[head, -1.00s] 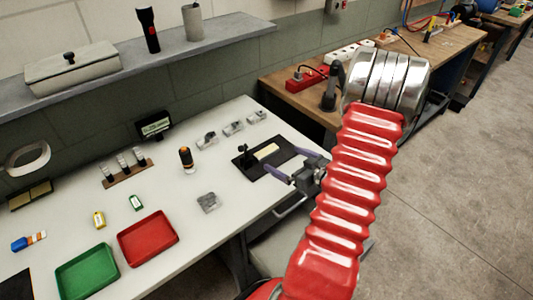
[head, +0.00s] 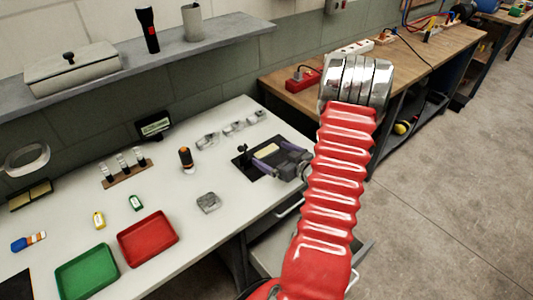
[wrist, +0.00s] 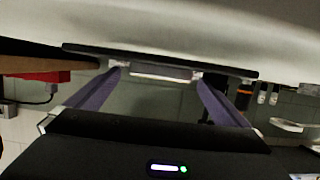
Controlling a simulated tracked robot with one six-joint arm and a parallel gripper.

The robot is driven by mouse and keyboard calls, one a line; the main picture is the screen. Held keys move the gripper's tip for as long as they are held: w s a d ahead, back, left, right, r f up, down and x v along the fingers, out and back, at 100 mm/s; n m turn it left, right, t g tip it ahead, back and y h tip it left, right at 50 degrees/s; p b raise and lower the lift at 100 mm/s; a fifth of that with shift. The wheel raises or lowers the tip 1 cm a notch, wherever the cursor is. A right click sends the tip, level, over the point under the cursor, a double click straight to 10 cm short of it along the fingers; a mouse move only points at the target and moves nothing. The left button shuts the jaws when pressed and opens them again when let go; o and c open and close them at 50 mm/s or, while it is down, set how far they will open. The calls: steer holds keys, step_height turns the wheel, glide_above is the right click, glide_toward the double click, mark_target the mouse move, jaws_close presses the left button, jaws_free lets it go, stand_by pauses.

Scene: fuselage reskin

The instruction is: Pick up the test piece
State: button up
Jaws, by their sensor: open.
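The test piece appears to be the small cream bar (head: 267,151) lying on a black mat (head: 241,159) at the right end of the white bench. It shows as a pale bar in the wrist view (wrist: 160,72). My gripper (head: 265,154) has purple fingers and is open at the mat. In the wrist view my gripper (wrist: 160,70) has one finger toward each end of the bar. I cannot tell whether the fingertips touch it.
A small black stand (head: 243,150) is on the mat near the fingers. A grey metal block (head: 208,203), an orange-and-black cylinder (head: 186,160), a red tray (head: 148,237) and a green tray (head: 87,271) are to the left. The bench between them is clear.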

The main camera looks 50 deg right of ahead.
steer(key=shift+x, duration=1.05)
steer(key=c, duration=1.2)
steer(key=shift+o, duration=0.2)
step_height(320, 180, up, 10)
